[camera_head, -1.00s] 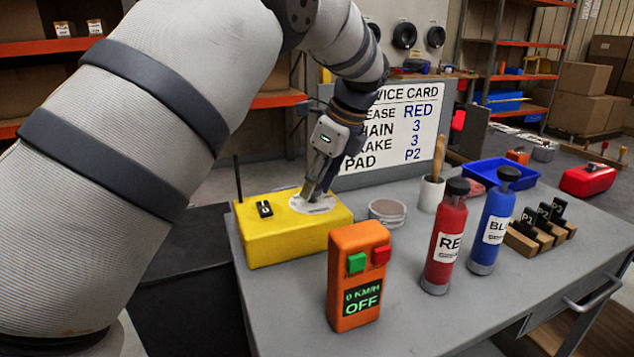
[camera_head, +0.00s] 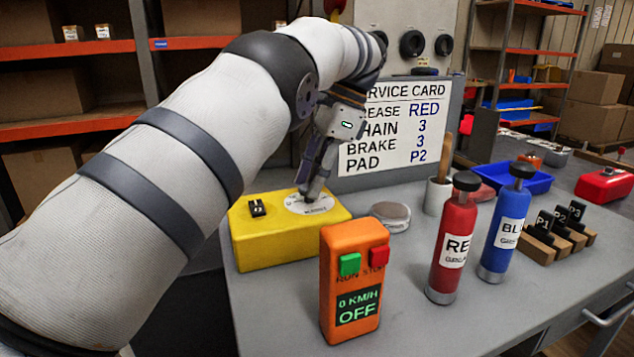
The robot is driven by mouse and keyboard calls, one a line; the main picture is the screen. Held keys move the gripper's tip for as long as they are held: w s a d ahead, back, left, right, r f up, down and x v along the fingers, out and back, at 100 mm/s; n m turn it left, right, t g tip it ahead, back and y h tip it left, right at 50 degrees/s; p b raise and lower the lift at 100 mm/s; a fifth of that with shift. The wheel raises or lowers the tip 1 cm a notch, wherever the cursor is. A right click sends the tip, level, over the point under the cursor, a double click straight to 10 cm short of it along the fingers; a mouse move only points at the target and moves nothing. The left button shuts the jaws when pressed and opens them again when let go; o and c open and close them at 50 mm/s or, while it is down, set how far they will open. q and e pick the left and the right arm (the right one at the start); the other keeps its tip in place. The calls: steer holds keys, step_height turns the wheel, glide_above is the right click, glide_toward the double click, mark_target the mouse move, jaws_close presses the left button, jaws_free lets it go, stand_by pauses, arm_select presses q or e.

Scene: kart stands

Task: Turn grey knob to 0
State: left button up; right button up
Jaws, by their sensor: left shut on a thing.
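A yellow box (camera_head: 275,247) stands on the grey bench, with a small black switch (camera_head: 257,208) and a round white dial plate (camera_head: 321,207) on its top. My left gripper (camera_head: 309,192) points down over the dial plate and is shut on the grey knob at its centre. The fingers hide most of the knob, so its pointer cannot be read, and the dial markings are too small to read. My right gripper is not in view.
An orange control box (camera_head: 338,265) reading 0 KM/H OFF stands in front. Red (camera_head: 455,235) and blue (camera_head: 506,225) bottles stand to the right. A round tin (camera_head: 391,216) is beside the yellow box. A service card board (camera_head: 405,125) stands behind.

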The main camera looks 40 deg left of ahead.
arm_select(q)
steer(key=shift+n, duration=0.6)
steer(key=o, duration=1.1)
steer(key=shift+o, duration=0.2)
